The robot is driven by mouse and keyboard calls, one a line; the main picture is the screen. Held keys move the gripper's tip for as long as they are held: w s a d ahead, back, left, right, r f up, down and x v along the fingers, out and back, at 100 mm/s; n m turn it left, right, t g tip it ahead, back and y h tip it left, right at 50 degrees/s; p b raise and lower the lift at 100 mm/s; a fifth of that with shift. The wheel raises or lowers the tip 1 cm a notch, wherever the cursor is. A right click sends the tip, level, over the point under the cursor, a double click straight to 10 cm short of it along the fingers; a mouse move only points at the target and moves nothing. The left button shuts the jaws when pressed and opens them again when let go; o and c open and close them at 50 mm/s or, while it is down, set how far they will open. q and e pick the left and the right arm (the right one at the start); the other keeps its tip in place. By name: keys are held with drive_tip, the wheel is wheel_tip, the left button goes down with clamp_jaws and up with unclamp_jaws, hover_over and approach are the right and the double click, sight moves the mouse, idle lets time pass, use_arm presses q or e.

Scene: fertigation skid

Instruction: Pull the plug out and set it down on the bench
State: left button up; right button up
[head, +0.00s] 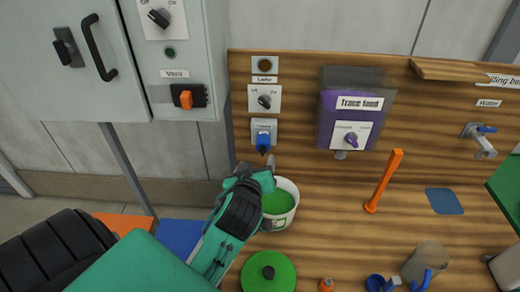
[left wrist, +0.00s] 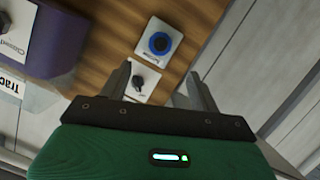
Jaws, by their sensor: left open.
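The blue plug (head: 263,141) sits in a pale socket on the wooden back panel, under the lamp switch. It also shows in the left wrist view as a round blue shape (left wrist: 158,43) on its pale plate. My left gripper (head: 257,167) is open with nothing between its fingers, just below the plug in the head view and apart from it. In the left wrist view the open fingers (left wrist: 158,78) point toward the panel, with the dark knob of the lamp switch (left wrist: 146,82) seen between them. My right gripper is not in view. The wooden bench (head: 325,235) lies below.
A white bucket of green liquid (head: 294,188) stands beside my left gripper. A purple Trace feed box (head: 333,103) is right of the plug. An orange upright (head: 384,180), green lid (head: 268,274) and grey mug (head: 427,258) are on the bench. Bare wood lies around the orange upright's base.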

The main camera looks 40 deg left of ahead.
sight(262, 147)
use_arm(q)
drive_tip(key=p+x, duration=0.4)
drive_tip(key=x, duration=0.7)
drive_tip(key=shift+w+a+r, duration=0.15)
drive_tip(key=shift+w+a, duration=0.05)
drive_tip(key=shift+w+a+f, duration=0.2)
drive_tip(key=shift+w, duration=0.3)
drive_tip(key=shift+c, duration=0.6)
drive_tip(key=c, duration=1)
drive_tip(key=shift+o, duration=1.1)
drive_tip(key=shift+c, duration=1.3)
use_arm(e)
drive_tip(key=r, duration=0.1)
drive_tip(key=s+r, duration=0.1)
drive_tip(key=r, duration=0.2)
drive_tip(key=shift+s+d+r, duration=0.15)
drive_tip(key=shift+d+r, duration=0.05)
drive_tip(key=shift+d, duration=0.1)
use_arm(q)
drive_tip(key=shift+f, duration=0.1)
